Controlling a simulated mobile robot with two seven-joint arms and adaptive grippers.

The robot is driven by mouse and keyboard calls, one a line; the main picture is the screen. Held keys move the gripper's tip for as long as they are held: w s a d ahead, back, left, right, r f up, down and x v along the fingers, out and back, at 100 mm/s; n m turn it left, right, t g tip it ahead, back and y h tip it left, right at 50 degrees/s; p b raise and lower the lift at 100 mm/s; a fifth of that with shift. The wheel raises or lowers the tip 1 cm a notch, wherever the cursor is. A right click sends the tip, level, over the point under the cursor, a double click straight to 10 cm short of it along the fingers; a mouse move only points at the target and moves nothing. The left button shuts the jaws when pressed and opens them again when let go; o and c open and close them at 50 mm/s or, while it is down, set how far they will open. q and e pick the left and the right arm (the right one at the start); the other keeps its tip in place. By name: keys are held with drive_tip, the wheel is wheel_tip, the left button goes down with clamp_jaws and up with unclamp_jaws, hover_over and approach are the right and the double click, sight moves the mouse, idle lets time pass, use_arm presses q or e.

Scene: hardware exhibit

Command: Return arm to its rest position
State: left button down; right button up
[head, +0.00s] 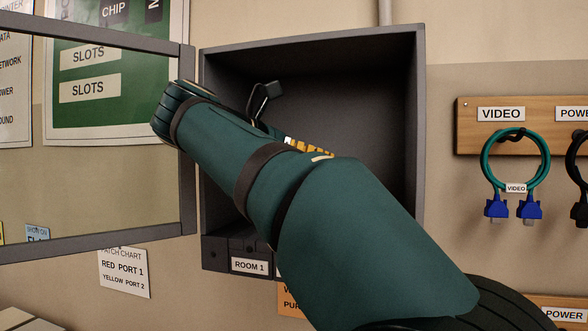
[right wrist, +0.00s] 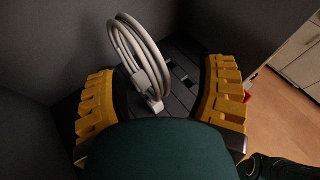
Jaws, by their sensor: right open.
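My right arm (head: 330,220) reaches from the lower right across the front of an open grey wall cabinet (head: 413,110). In the head view the arm hides most of my right gripper; a strip of its yellow finger pads shows inside the cabinet. In the right wrist view my right gripper (right wrist: 161,100) is open, its two yellow-padded fingers wide apart. A coiled pale cable (right wrist: 135,45) stands between and beyond the fingers, its plug end down at a dark slotted surface (right wrist: 185,75). I cannot tell whether the plug is seated. My left gripper is not in view.
The cabinet's framed clear door (head: 187,140) stands open at left. A "ROOM 1" label (head: 249,266) is on the cabinet's lower front. At right, a wooden board (head: 468,127) holds a teal video cable (head: 485,170). A patch chart (head: 124,272) hangs below the door.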

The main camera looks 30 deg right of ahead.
drive_tip(key=shift+o, duration=0.5)
drive_tip(key=v, duration=0.7)
drive_tip(key=shift+a+p, duration=0.25)
drive_tip(key=shift+p, duration=0.05)
idle(0.5)
idle(0.5)
